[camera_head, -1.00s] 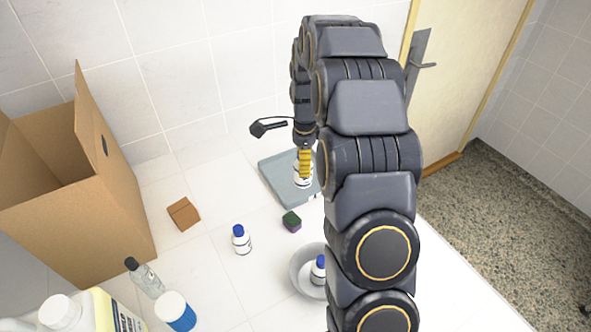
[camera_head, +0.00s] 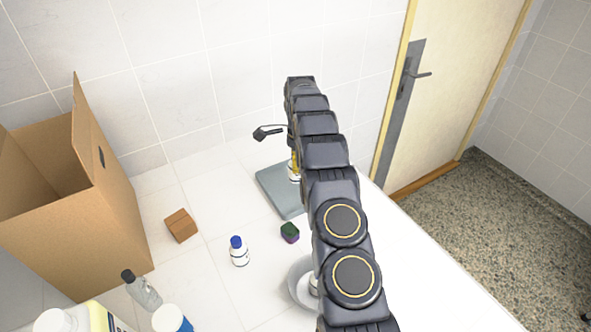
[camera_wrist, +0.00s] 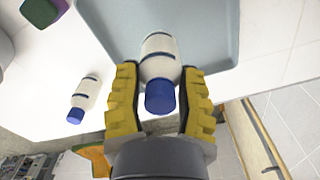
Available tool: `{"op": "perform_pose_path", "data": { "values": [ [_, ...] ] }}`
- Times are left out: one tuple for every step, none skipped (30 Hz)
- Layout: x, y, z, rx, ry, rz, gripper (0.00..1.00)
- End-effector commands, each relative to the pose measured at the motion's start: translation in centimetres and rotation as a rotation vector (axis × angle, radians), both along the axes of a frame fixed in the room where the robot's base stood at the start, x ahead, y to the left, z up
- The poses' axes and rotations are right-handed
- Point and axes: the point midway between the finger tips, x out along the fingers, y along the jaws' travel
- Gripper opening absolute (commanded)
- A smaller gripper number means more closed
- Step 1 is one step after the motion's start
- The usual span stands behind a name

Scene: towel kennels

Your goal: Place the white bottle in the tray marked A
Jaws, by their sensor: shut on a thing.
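A white bottle with a blue cap (camera_wrist: 159,70) is between the yellow fingers of my gripper (camera_wrist: 159,88), which is shut on it. Behind it in the wrist view is the blue-grey tray (camera_wrist: 215,32). In the head view the tray (camera_head: 272,190) lies near the wall, with my gripper (camera_head: 294,163) and part of the bottle (camera_head: 293,175) over it. My arm hides the tray's right side. I cannot tell whether the bottle touches the tray, and no letter is readable.
A green and purple sponge (camera_head: 290,232), small brown box (camera_head: 181,225), large carton (camera_head: 75,215) and clear bottle (camera_head: 143,291) stand around.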

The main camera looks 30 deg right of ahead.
Motion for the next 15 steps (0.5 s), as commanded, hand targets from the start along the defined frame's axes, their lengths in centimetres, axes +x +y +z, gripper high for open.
{"op": "perform_pose_path", "data": {
  "values": [
    [0.3,-0.2,-0.3,-0.001,-0.003,-0.001,0.08],
    [0.4,-0.2,-0.5,0.000,0.000,-0.001,0.08],
    [0.5,-0.3,-0.7,0.000,0.001,0.000,0.08],
    [0.6,-0.3,-0.8,0.000,0.001,0.000,0.08],
    [0.7,-0.3,-0.8,0.000,0.000,0.000,0.08],
    [0.7,-0.3,-0.9,0.000,0.000,0.000,0.08],
    [0.8,-0.3,-0.9,0.000,-0.001,0.000,0.08],
    [0.8,-0.4,-0.9,0.000,-0.001,0.000,0.08],
    [0.9,-0.4,-1.0,0.000,-0.001,0.001,0.08],
    [0.9,-0.4,-1.1,0.000,0.000,0.001,0.08],
    [1.0,-0.4,-1.2,0.000,-0.001,0.001,0.08],
    [1.1,-0.5,-1.4,0.000,-0.001,0.001,0.08],
    [1.2,-0.5,-1.6,0.000,-0.001,0.001,0.08],
    [1.1,-0.5,-2.3,0.001,0.002,0.000,0.08],
    [1.0,-0.5,-3.1,0.002,0.004,-0.001,0.08]
  ]
}}
